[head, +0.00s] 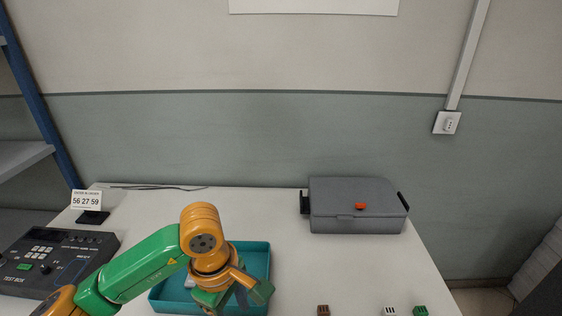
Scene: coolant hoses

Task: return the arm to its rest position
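My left arm comes in from the lower left, and its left gripper (236,297) is low over the teal tray (257,253). Green parts show at both sides of the gripper, with a dark grey piece between them. I cannot tell whether that piece is part of the gripper or something held. The wrist hides much of the tray's inside, and the fingertips are not clear. My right gripper is not in view.
A grey case (358,207) with an orange-red latch stands at the back right. A test box (52,262) and a number card (87,200) are at the left. Small brown (323,311), white (389,311) and green (420,311) blocks sit at the front right. The table's middle back is clear.

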